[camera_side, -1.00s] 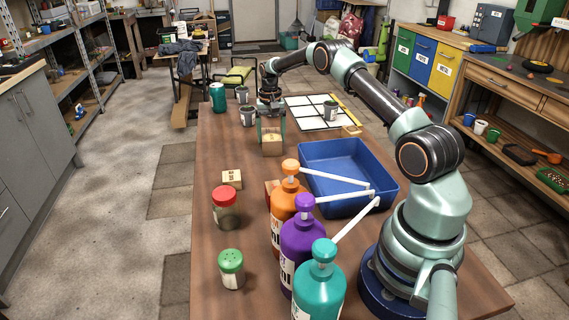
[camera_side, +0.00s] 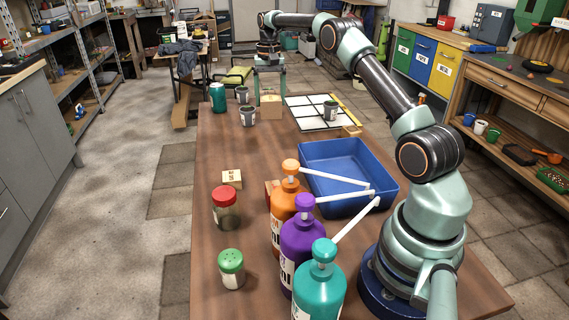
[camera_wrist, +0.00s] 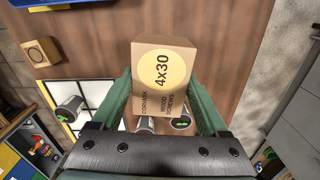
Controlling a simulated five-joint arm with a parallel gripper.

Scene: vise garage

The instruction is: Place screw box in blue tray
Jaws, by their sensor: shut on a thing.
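The blue tray (camera_side: 318,152) lies on the bench nearer my base, to the right of and nearer than the box. Its inside looks empty. A blue edge shows at the top left of the wrist view.
Orange, purple and teal pump bottles (camera_side: 301,250) stand before the tray, their spouts reaching over it. A small box (camera_side: 231,178) and red-lidded jar (camera_side: 225,210) stand left. Cups (camera_side: 248,116) and a gridded panel (camera_side: 309,113) lie far back. Another box (camera_side: 351,131) sits behind the tray.

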